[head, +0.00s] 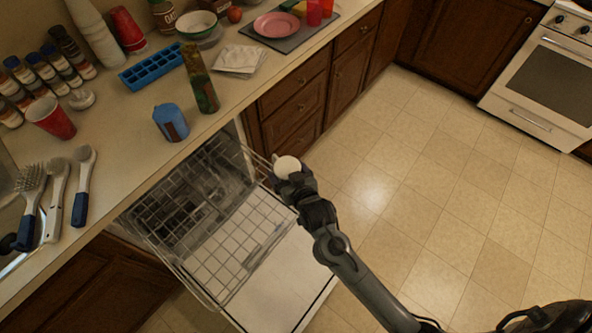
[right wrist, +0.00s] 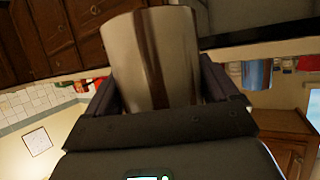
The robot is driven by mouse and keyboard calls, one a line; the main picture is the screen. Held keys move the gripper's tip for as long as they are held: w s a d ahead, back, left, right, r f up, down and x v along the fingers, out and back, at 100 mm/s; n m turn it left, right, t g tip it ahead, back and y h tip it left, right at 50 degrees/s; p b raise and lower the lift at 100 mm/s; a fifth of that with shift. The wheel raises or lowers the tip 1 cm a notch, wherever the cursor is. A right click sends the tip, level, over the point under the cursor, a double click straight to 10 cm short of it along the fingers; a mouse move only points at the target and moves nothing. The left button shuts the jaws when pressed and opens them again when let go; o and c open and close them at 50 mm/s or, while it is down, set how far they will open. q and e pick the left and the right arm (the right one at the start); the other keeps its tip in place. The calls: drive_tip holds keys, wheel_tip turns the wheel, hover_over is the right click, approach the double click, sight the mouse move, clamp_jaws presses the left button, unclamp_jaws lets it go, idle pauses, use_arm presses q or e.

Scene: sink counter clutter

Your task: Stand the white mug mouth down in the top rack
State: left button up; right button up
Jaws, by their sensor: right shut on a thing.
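The white mug (head: 287,164) is in my right gripper (head: 290,178), at the right edge of the pulled-out dishwasher rack (head: 232,250) in the head view. Only its pale rounded top shows there, and I cannot tell which way its mouth faces. In the right wrist view the mug (right wrist: 158,58) stands between the two fingers of my right gripper (right wrist: 165,85), which is shut on it. The wire rack is empty where I can see it, over the open white door. My left gripper is not in view.
The counter above the dishwasher holds a blue cup (head: 170,122), a green bottle (head: 202,85), a blue ice tray (head: 150,68), a red cup (head: 50,118) and several brushes (head: 80,185). Drawers (head: 298,98) stand beside the rack. The tiled floor (head: 430,180) to the right is clear.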

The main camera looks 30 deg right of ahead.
wheel_tip(320, 180, down, 13)
drive_tip(key=w+a+b, duration=0.1)
drive_tip(key=w+b, duration=0.2)
drive_tip(key=b, duration=0.5)
drive_tip(key=shift+a+r+b, duration=0.2)
drive_tip(key=shift+a+b, duration=0.1)
drive_tip(key=shift+a, duration=0.05)
drive_tip(key=shift+s, duration=0.1)
